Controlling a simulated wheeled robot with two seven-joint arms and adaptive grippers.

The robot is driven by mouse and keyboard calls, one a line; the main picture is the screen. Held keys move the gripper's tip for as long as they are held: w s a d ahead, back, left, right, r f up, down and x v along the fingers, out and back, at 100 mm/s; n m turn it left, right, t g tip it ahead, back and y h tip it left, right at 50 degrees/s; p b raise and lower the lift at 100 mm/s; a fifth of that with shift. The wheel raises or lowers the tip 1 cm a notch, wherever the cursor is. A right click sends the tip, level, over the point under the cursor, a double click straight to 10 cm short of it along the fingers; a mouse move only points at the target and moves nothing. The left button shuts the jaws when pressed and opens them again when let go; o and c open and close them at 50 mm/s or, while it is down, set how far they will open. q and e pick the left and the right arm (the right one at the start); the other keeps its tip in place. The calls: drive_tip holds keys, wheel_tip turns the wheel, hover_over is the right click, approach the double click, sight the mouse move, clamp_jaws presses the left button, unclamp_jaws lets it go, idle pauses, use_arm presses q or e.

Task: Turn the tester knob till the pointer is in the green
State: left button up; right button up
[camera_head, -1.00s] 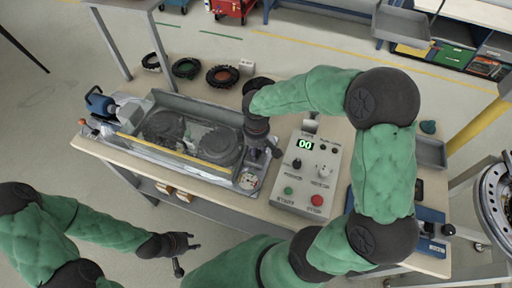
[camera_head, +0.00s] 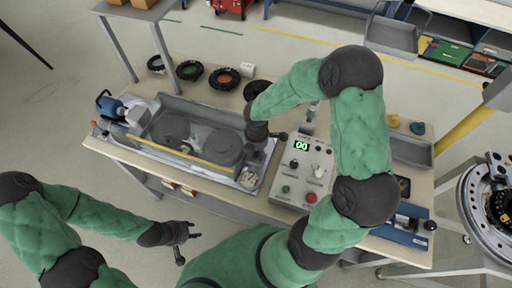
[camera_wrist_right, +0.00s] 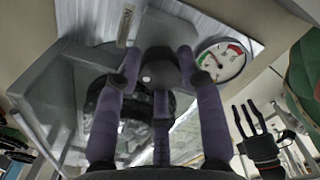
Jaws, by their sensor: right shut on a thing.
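The tester (camera_head: 165,112) is a long grey tray with a yellow bar, on the bench at centre left. Its round white gauge (camera_head: 249,179) is at its right front corner; in the right wrist view the gauge (camera_wrist_right: 222,62) shows red and green sectors, but I cannot tell clearly where the pointer rests. My right gripper (camera_head: 258,150) points down at the tester's right end, just behind the gauge. In the wrist view its purple fingers (camera_wrist_right: 158,62) are shut around the grey knob (camera_wrist_right: 147,79), largely hidden. My left gripper (camera_head: 190,240) is open and empty in front of the bench.
A control box (camera_head: 303,172) with a green "00" display, knobs and green and red buttons stands right of the tester. Several black rings (camera_head: 190,70) lie behind it. A blue device (camera_head: 405,225) sits at the bench's right end. The floor in front is clear.

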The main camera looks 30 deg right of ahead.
drive_tip(key=shift+s+d+n+p, duration=0.1)
drive_tip(key=shift+n+p, duration=0.55)
drive_tip(key=shift+n, duration=0.35)
drive_tip(key=o, duration=1.1)
drive_tip(key=shift+o, duration=0.2)
drive_tip(key=shift+d+f, duration=0.1)
drive_tip(key=shift+r, duration=0.25)
wheel_tip(320, 180, up, 12)
drive_tip(key=shift+f, duration=0.2)
